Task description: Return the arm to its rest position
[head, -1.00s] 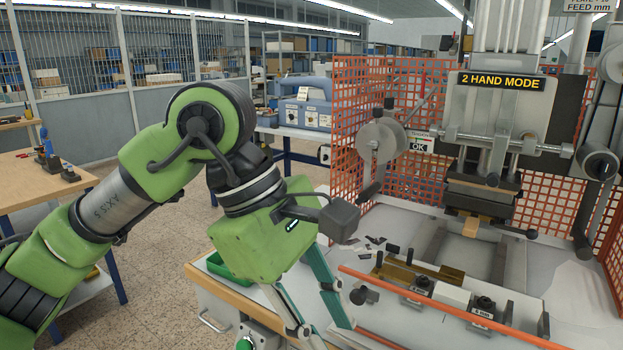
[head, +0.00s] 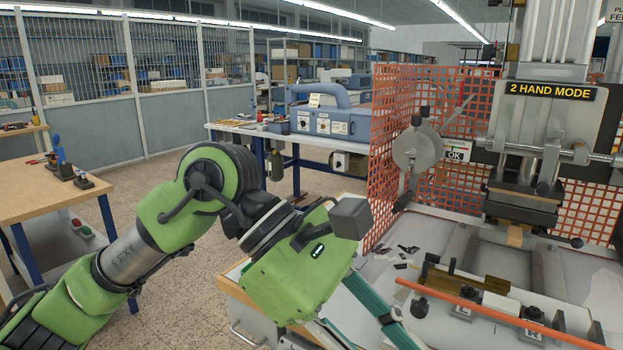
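My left arm comes in from the lower left, with its green elbow raised above the floor. My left gripper (head: 368,330) hangs at the lower middle, over the near left side of the press table (head: 465,335). Its two fingers stand apart, and nothing shows between them. The fingertips run to the bottom edge of the picture and are partly cut off. My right arm and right gripper are out of view.
The stamping press (head: 530,150) stands at the right, with an orange mesh guard (head: 392,150) close beside my gripper. An orange bar (head: 500,315) crosses the press table. A wooden bench (head: 60,195) is at the left. Floor between the benches is clear.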

